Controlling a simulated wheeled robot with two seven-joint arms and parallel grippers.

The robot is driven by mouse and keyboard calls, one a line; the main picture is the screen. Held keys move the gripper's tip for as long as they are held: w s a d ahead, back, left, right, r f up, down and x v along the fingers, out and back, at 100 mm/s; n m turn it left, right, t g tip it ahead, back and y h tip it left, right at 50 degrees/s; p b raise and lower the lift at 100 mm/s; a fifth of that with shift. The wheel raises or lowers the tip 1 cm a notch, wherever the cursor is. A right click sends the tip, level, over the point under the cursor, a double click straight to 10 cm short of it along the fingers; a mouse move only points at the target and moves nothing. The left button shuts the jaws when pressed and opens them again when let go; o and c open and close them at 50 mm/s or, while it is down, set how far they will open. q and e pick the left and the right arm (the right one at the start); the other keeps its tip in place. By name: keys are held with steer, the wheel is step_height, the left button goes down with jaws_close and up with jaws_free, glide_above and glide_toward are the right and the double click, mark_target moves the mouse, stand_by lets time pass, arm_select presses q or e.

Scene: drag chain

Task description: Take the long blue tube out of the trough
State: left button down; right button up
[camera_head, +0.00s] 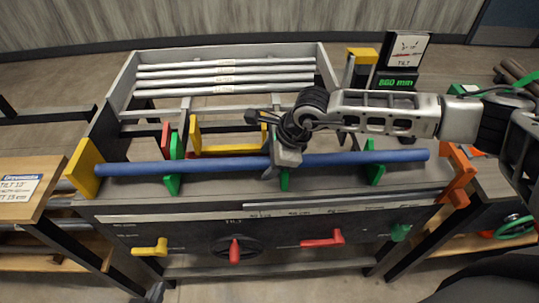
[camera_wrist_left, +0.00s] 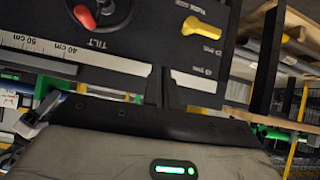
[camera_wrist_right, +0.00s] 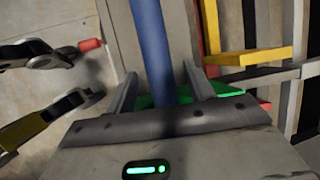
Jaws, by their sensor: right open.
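The long blue tube (camera_head: 215,165) lies level across the front of the bench trough (camera_head: 133,187), between a yellow end plate (camera_head: 83,170) and an orange end piece (camera_head: 459,176). Green brackets (camera_head: 172,168) stand along it. My right gripper (camera_head: 284,158) is over the middle of the tube with its jaws open. In the right wrist view the tube (camera_wrist_right: 153,45) runs between the two spread fingers (camera_wrist_right: 160,90); contact cannot be told. My left gripper (camera_wrist_left: 161,90) is shut and empty, low in front of the bench panel; only a dark bit shows in the head view.
Several grey tubes (camera_head: 225,79) lie in the rack behind. The front panel carries yellow (camera_head: 150,247) and red (camera_head: 322,239) handles. A sign and a green 860 mm display (camera_head: 397,83) stand at the back right. Side tables flank the bench.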

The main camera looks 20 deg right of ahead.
steer(key=b+v, duration=0.2)
steer(key=v, duration=1.4)
steer(key=s+a+r+m+g+y, duration=0.1)
steer(key=s+a+r+m+y, duration=0.2)
steer(key=a+y, duration=0.55)
steer(key=s+a+m+g+y, duration=0.1)
steer(key=s+a+m+y, duration=0.4)
steer(key=a, duration=0.7)
steer(key=w+d+f+m+t+h, duration=0.4)
steer(key=m+t, duration=0.3)
steer(key=m, duration=0.7)
steer(key=w+d+f+m+t+h, duration=0.4)
steer(key=m+t, duration=0.4)
steer(key=m, duration=0.6)
steer(key=s+d+f+m+g+h, duration=0.3)
steer(key=s+f+m, duration=0.3)
steer(key=f, duration=0.4)
steer(key=s+d+f+m+g+h, duration=0.3)
steer(key=s+f+m, duration=0.3)
steer(key=f, duration=0.4)
steer(key=shift+s+d+f+m, duration=0.15)
steer(key=shift+s+d+m, duration=0.2)
steer(key=shift+s, duration=0.2)
